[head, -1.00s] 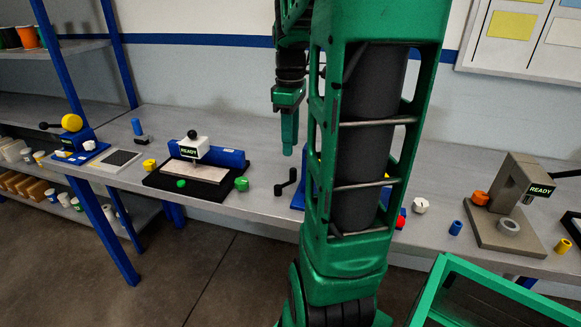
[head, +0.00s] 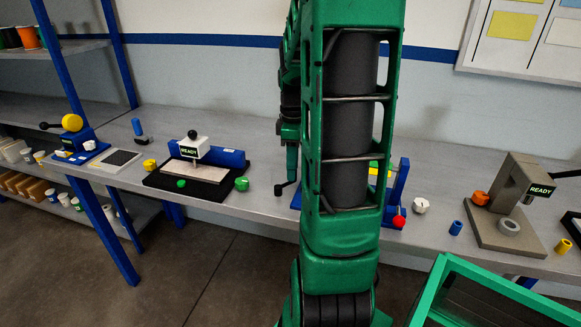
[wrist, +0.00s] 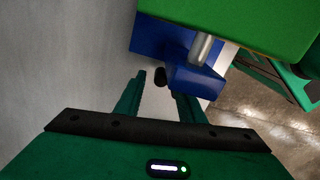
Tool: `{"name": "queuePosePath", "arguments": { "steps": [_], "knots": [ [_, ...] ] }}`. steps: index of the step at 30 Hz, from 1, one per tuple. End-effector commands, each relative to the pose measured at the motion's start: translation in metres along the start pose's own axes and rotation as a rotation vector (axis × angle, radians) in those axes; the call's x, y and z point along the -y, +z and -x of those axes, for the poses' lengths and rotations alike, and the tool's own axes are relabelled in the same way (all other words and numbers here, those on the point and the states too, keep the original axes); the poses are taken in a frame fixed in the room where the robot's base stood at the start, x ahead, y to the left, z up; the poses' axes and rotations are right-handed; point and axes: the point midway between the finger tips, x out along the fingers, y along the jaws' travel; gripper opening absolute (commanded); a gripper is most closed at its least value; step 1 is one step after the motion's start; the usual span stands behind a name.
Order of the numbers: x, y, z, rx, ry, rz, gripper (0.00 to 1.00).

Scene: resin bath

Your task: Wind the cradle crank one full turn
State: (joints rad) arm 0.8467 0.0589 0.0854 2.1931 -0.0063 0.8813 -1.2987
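The cradle is a blue frame (wrist: 160,36) with a green part (wrist: 240,20) over it in the wrist view. In the head view my arm hides most of it, and its right blue upright (head: 397,188) shows. The black crank (head: 280,188) sticks out at the cradle's left. A dark round end, seemingly the crank's handle (wrist: 160,76), shows between the fingertips in the wrist view. My gripper (wrist: 160,86) is open, with a finger on each side of that end and gaps visible. In the head view my gripper (head: 291,176) points down just above the crank.
A red knob (head: 399,222) and a white dial (head: 421,206) are at the cradle's right. A press station (head: 195,165) stands left, a grey stand (head: 515,200) right.

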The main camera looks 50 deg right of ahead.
Motion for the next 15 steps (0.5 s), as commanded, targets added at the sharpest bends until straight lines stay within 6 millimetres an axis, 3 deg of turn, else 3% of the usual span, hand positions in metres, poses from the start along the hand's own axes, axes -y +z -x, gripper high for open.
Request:
{"name": "queuePosePath", "arguments": {
  "steps": [11,15],
  "knots": [
    [-0.0003,0.0003,-0.005,0.0,0.001,-0.001,0.36],
    [-0.0003,0.0004,-0.0048,0.0,0.001,-0.001,0.02]
  ]
}}
